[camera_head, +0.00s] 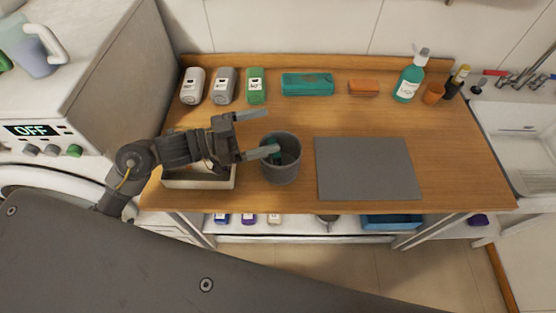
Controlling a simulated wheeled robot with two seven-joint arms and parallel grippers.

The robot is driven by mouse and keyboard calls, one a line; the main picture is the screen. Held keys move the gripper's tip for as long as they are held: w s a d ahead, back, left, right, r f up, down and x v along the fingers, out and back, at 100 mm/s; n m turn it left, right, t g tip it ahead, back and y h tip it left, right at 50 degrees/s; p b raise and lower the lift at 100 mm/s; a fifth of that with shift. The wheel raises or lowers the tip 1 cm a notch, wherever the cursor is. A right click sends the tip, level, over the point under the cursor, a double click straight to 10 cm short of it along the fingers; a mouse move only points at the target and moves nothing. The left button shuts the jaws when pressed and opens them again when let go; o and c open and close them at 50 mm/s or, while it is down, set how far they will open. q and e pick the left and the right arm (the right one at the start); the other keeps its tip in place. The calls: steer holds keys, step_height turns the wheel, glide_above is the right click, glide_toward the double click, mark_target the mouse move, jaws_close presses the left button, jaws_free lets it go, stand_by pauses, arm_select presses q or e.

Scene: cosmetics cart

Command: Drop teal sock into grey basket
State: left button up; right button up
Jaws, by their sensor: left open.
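The grey basket (281,170) stands on the wooden counter, left of a grey mat. A small teal patch, which looks like the teal sock (274,157), shows inside the basket near its left wall. Most of it is hidden by the basket wall and my finger. My left gripper (260,133) reaches in from the left with its fingers spread apart. One fingertip is over the basket's rim and the other is behind it, above the counter. Nothing shows between the fingers. My right gripper is not in view.
A pale open box (228,181) lies under my left arm. The grey mat (368,168) is bare. A sink (527,150) is at the right.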

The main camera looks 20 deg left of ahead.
arm_select(q)
steer(key=s+d+r+p, duration=0.3)
steer(key=s+r+p, duration=0.4)
steer(key=s, duration=0.4)
steer(key=shift+s+d+r, duration=0.15)
steer(key=shift+d+r, duration=0.1)
steer(key=shift+d, duration=0.1)
